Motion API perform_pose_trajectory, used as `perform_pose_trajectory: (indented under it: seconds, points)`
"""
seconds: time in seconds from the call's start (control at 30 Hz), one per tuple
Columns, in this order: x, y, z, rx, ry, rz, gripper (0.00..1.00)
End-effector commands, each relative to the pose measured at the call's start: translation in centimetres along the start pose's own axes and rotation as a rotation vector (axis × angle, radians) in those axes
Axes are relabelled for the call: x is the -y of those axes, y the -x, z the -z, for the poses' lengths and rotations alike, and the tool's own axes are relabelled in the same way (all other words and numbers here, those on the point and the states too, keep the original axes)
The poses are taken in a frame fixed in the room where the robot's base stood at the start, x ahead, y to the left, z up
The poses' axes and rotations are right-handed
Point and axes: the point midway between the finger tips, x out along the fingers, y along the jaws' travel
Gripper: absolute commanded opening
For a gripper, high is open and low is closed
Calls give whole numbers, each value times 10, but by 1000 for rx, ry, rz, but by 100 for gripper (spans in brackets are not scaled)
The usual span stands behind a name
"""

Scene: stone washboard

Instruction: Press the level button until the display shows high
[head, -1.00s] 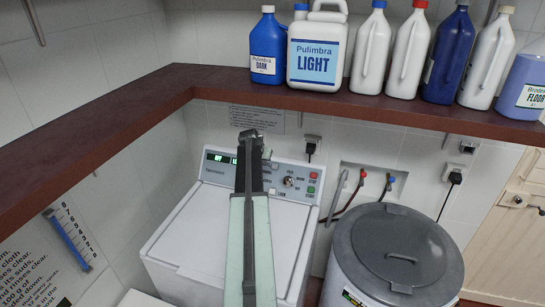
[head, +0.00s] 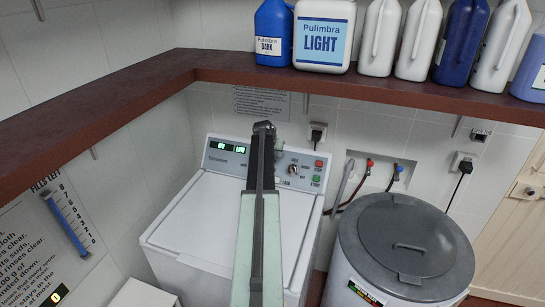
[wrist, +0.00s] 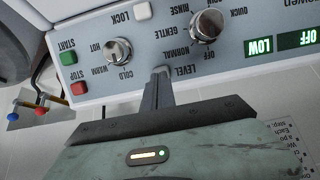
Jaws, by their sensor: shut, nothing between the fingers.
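The washing machine (head: 190,225) has a control panel with two green displays at its left end. In the wrist view, which shows the panel upside down, one display reads LOW (wrist: 260,46) and the other reads OFF (wrist: 297,40). My gripper (wrist: 162,72) is shut and empty, its tip at the panel right beside the LEVEL label (wrist: 180,71). The level button is mostly hidden by the fingertips; I cannot tell whether they touch it. In the head view my gripper (head: 263,128) reaches over the machine to the panel, right of the displays.
In the wrist view a cycle knob (wrist: 207,26), a temperature knob (wrist: 118,51), a lock button (wrist: 143,10), and green start (wrist: 68,58) and red stop (wrist: 79,88) buttons surround the tip. A bottle shelf (head: 350,85) overhangs behind. A lidded grey drum (head: 405,250) stands right.

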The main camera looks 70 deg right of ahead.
Motion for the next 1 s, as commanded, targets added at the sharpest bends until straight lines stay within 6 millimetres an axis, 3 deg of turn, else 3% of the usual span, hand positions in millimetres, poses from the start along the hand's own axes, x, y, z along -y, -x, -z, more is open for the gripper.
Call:
perform_pose_trajectory:
  seconds: [0.03,0.23,0.63,0.83,1.0]
  points:
    - [1,-21,-4,0,0,0,0]
    - [0,-52,7,0,0,0,0]
    - [1,-56,11,0,1,1,0]
    - [1,-75,14,0,1,1,0]
    - [1,-73,15,0,1,1,0]
